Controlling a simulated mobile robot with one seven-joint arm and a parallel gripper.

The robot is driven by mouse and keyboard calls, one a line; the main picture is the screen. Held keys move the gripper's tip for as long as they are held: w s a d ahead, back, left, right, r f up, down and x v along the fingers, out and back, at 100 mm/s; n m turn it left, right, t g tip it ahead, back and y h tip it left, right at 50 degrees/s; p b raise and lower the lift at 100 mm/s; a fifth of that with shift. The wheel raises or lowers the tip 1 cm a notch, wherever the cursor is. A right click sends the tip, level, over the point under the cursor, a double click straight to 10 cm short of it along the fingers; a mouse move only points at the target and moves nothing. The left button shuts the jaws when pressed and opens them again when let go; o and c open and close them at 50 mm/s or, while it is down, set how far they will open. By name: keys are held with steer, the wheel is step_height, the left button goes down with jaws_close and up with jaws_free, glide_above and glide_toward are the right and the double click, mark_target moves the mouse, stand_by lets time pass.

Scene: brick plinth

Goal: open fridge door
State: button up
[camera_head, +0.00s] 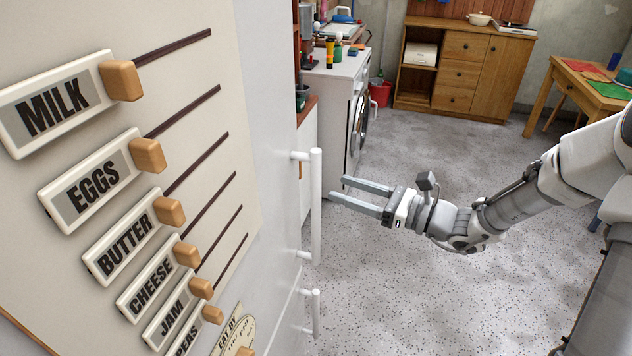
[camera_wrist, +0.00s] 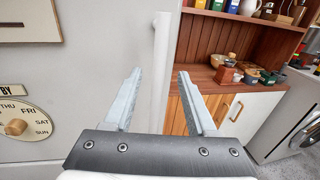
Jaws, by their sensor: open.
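The white fridge door (camera_head: 270,130) fills the left of the head view and looks closed. Its upper white vertical bar handle (camera_head: 316,205) stands out from the door's right edge, with a shorter lower handle (camera_head: 316,312) below it. My gripper (camera_head: 338,191) is open and empty, just right of the upper handle in the head view. In the wrist view, the upper handle (camera_wrist: 160,70) runs down between the two fingers (camera_wrist: 158,85), nearer the left one. It appears to lie beyond the fingertips; I cannot tell whether anything touches.
A board with labelled sliders (camera_head: 120,170) is on the fridge door. A wooden shelf unit (camera_wrist: 235,50) with jars stands right of the fridge. A washing machine (camera_head: 345,120), a red bucket (camera_head: 380,93) and a wooden cabinet (camera_head: 462,75) stand farther back. Open speckled floor (camera_head: 430,290) lies around my arm.

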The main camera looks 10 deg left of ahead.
mark_target(316, 180)
steer(key=x, duration=0.7)
steer(key=shift+a+b, duration=0.15)
steer(key=shift+b, duration=0.2)
jaws_close()
stand_by(1.0)
